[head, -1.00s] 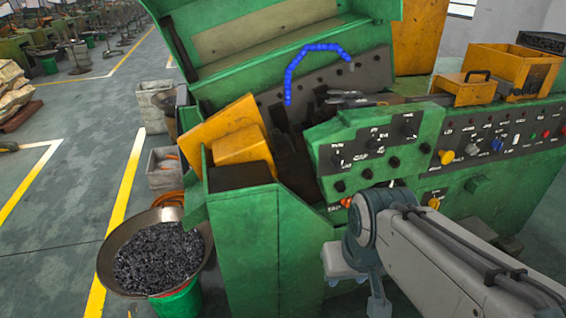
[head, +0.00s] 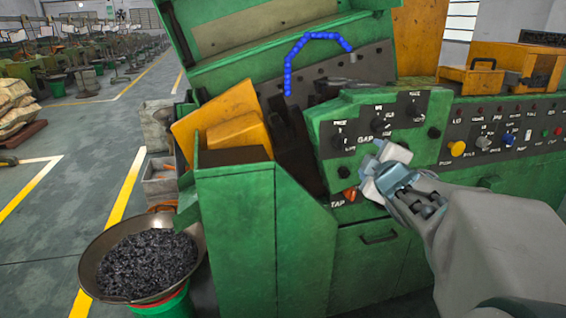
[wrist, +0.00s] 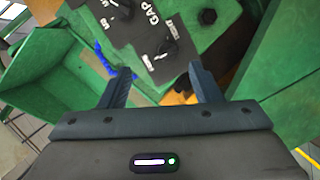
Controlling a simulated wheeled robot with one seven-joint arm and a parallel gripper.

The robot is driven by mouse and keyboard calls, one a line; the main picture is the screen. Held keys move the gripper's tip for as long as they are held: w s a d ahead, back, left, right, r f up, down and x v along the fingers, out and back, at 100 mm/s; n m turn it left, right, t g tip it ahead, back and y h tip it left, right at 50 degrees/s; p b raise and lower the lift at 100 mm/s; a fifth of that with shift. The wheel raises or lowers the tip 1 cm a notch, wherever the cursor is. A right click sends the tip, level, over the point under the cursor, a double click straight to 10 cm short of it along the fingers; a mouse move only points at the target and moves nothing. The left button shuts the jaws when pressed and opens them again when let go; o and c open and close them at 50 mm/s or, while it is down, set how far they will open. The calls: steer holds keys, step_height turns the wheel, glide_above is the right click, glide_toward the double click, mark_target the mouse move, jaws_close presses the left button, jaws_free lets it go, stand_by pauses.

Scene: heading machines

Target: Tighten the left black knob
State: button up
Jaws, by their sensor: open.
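The green control panel (head: 322,125) carries several black knobs on a dark labelled plate. The left black knob (head: 338,141) is at the plate's left end, with a middle knob (head: 378,124) and a right knob (head: 414,110) beyond it. My gripper (head: 381,170) is open and empty, in front of the panel's lower part, below and right of the left knob. In the wrist view, my open fingers (wrist: 160,84) point at the panel, apart from the knobs. A black knob (wrist: 172,31) shows just beyond them; I cannot tell which of the row it is.
An orange knob (head: 350,193) sits low on the panel, near my gripper. A bowl of dark metal pieces (head: 185,231) stands at the lower left. Yellow boxes (head: 239,138) lean beside the panel. A yellow knob (head: 457,149) is on the right-hand panel.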

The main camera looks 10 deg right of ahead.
mark_target(345, 145)
steer(key=w+f+n+y+b, duration=0.1)
steer(key=w+n, duration=0.1)
steer(key=w, duration=0.2)
steer(key=w+n+t+y+b, duration=0.1)
steer(key=w+n+y+b, duration=0.1)
steer(key=w, duration=0.3)
steer(key=w+f+n+t+y+b, duration=0.1)
steer(key=w+n+b, duration=0.1)
steer(key=w, duration=0.3)
steer(key=shift+w+d+f+n, duration=0.1)
steer(key=shift+w+f+n, duration=0.2)
steer(key=shift+n, duration=0.3)
steer(key=shift+s, duration=0.1)
steer(key=c, duration=1)
